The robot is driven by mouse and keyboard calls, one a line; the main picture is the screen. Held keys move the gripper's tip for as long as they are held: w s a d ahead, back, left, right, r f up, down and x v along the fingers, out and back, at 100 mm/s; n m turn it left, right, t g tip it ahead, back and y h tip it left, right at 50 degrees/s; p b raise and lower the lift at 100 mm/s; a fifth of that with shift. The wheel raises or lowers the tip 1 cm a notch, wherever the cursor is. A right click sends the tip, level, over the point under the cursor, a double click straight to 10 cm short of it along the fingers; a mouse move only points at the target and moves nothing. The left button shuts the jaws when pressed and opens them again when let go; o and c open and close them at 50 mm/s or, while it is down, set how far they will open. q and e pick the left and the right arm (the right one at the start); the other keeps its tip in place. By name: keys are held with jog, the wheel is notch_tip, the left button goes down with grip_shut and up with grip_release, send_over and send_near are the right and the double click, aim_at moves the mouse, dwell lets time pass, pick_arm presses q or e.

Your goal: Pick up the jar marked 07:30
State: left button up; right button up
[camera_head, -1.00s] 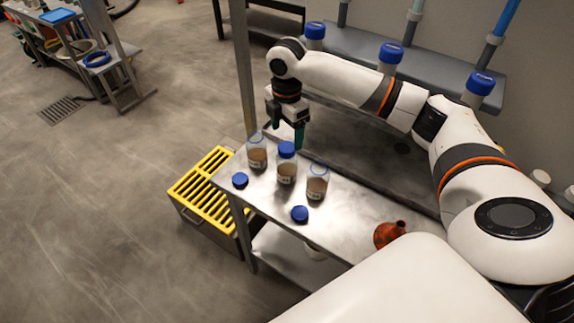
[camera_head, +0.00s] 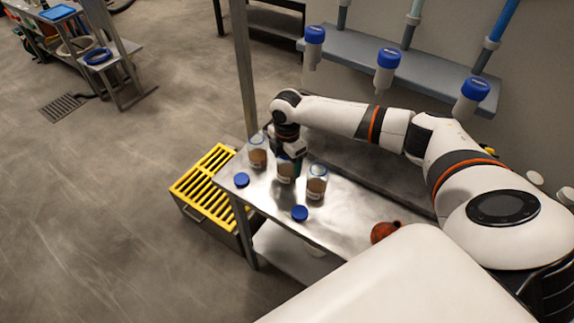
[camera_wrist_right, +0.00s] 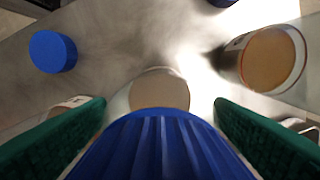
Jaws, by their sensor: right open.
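My left gripper is not in view.
Loose blue lids (camera_head: 241,180) (camera_head: 299,213) lie on the table (camera_head: 345,215) in front of the jars. A red-brown funnel-like vessel (camera_head: 384,231) is at the near right. A shelf (camera_head: 350,58) with blue-capped bottles is behind. A yellow-grated box (camera_head: 205,180) stands left.

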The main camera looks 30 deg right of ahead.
jog(key=shift+c, duration=0.4)
jog(key=c, duration=1.1)
